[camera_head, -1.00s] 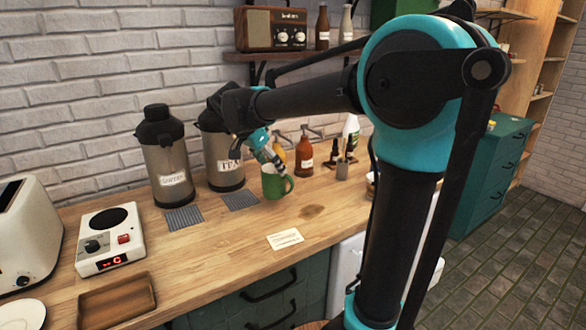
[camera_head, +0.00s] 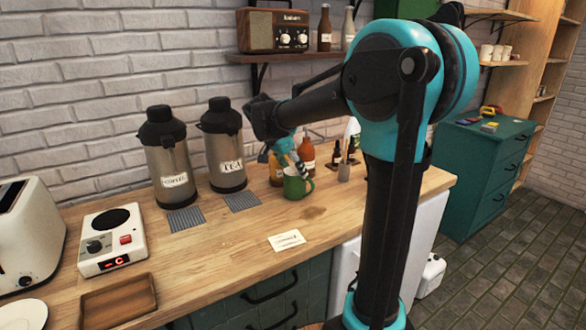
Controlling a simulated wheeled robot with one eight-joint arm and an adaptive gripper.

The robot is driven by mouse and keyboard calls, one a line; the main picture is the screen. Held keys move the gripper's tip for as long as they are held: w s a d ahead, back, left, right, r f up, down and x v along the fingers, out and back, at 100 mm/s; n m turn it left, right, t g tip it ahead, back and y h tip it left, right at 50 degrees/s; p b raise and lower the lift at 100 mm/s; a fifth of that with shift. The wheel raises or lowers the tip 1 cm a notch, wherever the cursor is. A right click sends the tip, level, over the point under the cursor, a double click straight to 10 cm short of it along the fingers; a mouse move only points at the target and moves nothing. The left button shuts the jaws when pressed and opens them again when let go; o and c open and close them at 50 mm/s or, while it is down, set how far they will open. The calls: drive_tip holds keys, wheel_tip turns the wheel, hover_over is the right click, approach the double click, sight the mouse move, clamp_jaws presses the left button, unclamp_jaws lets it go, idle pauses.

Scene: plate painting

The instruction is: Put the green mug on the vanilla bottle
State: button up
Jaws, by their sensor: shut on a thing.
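The green mug (camera_head: 296,187) is upright over the wooden counter, with its handle to the right. My gripper (camera_head: 300,172) reaches down from the upper left and is shut on the mug's rim. I cannot tell whether the mug's base touches the counter. Just behind it stand an amber-yellow bottle (camera_head: 276,170) and an orange-brown bottle (camera_head: 307,156), partly hidden by the mug and my gripper. Two small dark bottles (camera_head: 337,155) stand farther right. The labels are too small to read, so I cannot tell which bottle is vanilla.
Two large flasks (camera_head: 168,160) stand left of the mug, with grey ridged mats (camera_head: 186,220) in front. A grey cup (camera_head: 344,172) is to the right. A white card (camera_head: 286,240) lies on the counter (camera_head: 230,250), whose front middle is mostly clear.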

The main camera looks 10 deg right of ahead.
drive_tip(key=shift+f, duration=0.1)
drive_tip(key=o, duration=1.9)
drive_tip(key=v, duration=1.2)
